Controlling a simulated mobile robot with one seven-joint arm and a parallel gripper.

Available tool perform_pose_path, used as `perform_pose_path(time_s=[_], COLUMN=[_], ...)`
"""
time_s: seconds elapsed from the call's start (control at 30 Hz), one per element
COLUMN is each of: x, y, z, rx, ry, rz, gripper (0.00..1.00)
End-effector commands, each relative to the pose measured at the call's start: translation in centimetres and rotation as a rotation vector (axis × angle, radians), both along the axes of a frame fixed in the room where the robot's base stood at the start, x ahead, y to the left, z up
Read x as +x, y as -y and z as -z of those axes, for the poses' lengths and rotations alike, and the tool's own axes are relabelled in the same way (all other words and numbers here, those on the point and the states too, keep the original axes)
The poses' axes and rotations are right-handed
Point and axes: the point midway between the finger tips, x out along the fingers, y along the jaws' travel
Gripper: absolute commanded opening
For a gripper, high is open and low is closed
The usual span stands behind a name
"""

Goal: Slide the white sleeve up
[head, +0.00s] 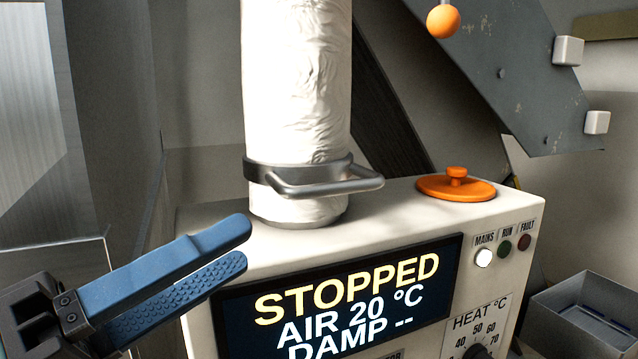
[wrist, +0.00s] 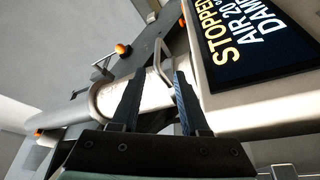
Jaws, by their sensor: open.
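The white sleeve (head: 297,85) is a wrinkled upright tube standing on top of a cream control box (head: 400,215). A grey metal band with a loop handle (head: 330,183) circles it near its bottom end, just above the box top. My gripper (head: 246,246) is open and empty, in front of the box's left side, lower than the handle and to its left. In the wrist view, my gripper (wrist: 157,82) has its two fingers apart, with part of the sleeve (wrist: 151,94) showing between them and the handle (wrist: 160,52) beyond the tips.
An orange lid with a knob (head: 456,186) lies on the box top, right of the sleeve. The box's display (head: 345,295) reads STOPPED. A grey slanted panel (head: 510,70) with an orange ball (head: 443,21) stands behind. A grey bin (head: 585,310) is at lower right.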

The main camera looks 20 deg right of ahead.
Motion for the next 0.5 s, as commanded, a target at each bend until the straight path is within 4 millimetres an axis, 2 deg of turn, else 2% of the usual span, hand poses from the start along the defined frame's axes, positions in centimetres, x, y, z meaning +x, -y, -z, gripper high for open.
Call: perform_pose_path(time_s=[0.17, 0.5], x=[0.3, 2.7], y=[1.4, 7.8], z=[-0.6, -2.2], rx=[-0.001, -0.002], ry=[-0.003, -0.004], rz=[0.016, 0.014], gripper=[0.45, 0.45])
